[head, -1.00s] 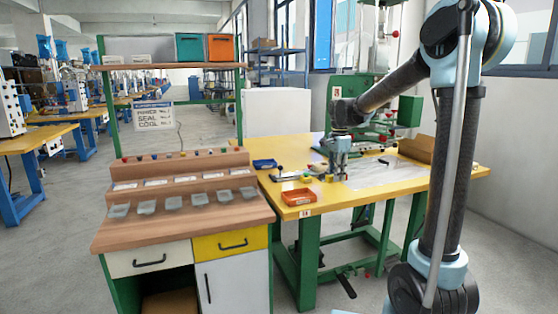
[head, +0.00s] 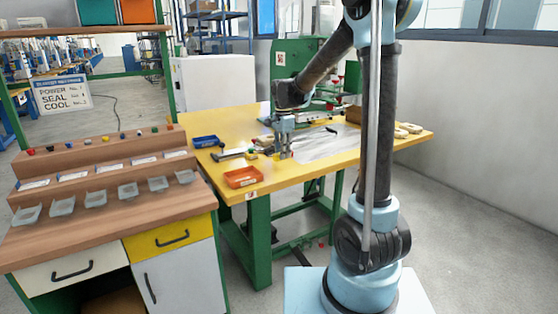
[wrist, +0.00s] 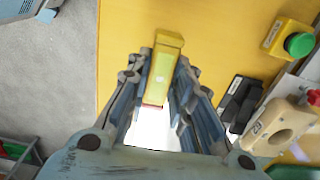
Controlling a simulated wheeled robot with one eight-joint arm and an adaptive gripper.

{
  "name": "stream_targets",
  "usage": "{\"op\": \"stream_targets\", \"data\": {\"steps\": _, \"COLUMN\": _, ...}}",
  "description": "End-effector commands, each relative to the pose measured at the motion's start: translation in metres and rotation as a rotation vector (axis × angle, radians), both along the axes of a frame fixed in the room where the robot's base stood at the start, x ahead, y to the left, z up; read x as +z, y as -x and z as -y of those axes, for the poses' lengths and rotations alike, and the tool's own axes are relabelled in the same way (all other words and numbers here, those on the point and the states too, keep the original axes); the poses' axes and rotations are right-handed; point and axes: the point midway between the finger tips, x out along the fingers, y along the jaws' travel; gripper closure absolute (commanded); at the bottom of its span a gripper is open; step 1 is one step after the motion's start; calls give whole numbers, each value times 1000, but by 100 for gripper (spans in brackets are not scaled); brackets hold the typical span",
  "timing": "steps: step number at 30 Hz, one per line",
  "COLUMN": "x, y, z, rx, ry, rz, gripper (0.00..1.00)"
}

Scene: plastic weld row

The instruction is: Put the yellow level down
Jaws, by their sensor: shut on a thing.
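The yellow level (wrist: 163,73) is a short yellow bar between my gripper's two fingers (wrist: 160,85) in the wrist view. My gripper is shut on it, with the far end sticking out past the fingertips. In the head view my gripper (head: 284,148) points down over the yellow worktable (head: 212,172), left of a pale sheet. The level is too small to make out there. I cannot tell whether the level touches the tabletop.
On the table are an orange tray (head: 243,177), a blue tray (head: 206,142) and a green machine (head: 300,65). Yellow surface above the level is clear.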

Motion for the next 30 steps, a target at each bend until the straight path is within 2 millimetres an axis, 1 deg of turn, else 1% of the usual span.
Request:
{"op": "stream_targets", "data": {"steps": 6, "x": -26, "y": 0, "z": 1, "rx": -1, "ry": 0, "rz": 0, "gripper": 100}}
{"op": "stream_targets", "data": {"steps": 10, "x": -39, "y": -1, "z": 1, "rx": -1, "ry": 0, "rz": 0, "gripper": 100}}
{"op": "stream_targets", "data": {"steps": 13, "x": -42, "y": 0, "z": 1, "rx": -1, "ry": 0, "rz": 0, "gripper": 100}}
{"op": "stream_targets", "data": {"steps": 22, "x": -43, "y": 0, "z": 1, "rx": -1, "ry": 0, "rz": 0, "gripper": 100}}
{"op": "stream_targets", "data": {"steps": 23, "x": -44, "y": 0, "z": 1, "rx": -1, "ry": 0, "rz": 0, "gripper": 77}}
{"op": "stream_targets", "data": {"steps": 24, "x": -43, "y": 0, "z": 1, "rx": -1, "ry": 0, "rz": 0, "gripper": 68}}
{"op": "stream_targets", "data": {"steps": 25, "x": -43, "y": 0, "z": 1, "rx": -1, "ry": 0, "rz": 0, "gripper": 61}}
{"op": "stream_targets", "data": {"steps": 26, "x": -43, "y": 0, "z": 1, "rx": -1, "ry": 0, "rz": 0, "gripper": 59}}
{"op": "stream_targets", "data": {"steps": 30, "x": -43, "y": 0, "z": 1, "rx": -1, "ry": 0, "rz": 0, "gripper": 59}}
